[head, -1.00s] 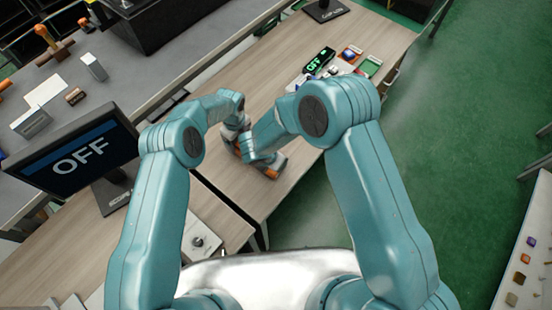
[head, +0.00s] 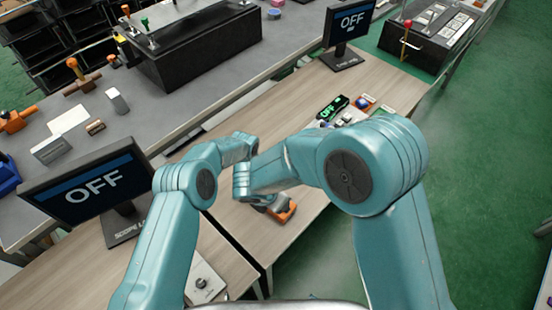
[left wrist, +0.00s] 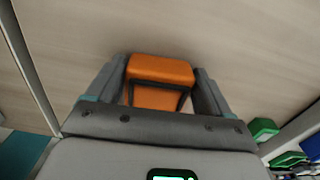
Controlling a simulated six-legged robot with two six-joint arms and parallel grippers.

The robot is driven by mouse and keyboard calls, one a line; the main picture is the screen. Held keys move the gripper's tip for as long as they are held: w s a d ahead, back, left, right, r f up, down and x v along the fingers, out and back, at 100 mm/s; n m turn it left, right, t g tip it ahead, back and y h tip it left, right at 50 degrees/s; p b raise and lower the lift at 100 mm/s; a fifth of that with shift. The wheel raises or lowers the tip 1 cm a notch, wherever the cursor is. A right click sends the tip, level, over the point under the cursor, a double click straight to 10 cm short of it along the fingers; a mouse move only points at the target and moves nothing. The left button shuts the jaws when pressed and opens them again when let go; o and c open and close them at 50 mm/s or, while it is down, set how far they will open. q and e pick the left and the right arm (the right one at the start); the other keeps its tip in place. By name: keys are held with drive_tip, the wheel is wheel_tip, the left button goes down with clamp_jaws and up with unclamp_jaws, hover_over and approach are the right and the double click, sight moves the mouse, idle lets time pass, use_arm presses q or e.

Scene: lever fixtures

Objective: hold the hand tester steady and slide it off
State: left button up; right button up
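The hand tester is a grey and orange device. In the head view its orange end (head: 284,213) shows on the wooden table, below my right forearm; most of its body is hidden behind my arms. In the left wrist view an orange block of it (left wrist: 160,72) sits between the two grey fingers of my left gripper (left wrist: 160,66), which flank it closely on both sides and look shut on it. My right wrist (head: 241,182) is bent down above the tester. Its fingers are hidden, so their state cannot be told. The tester's slide switch is not visible.
A monitor reading OFF (head: 92,190) stands at the left, another (head: 350,22) at the back. A small black display with green OFF (head: 333,108) lies beside other fixtures on the table's right part. A black lever box (head: 185,45) stands on the grey bench behind.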

use_arm(q)
drive_tip(key=shift+o, duration=1.1)
drive_tip(key=shift+r, duration=0.1)
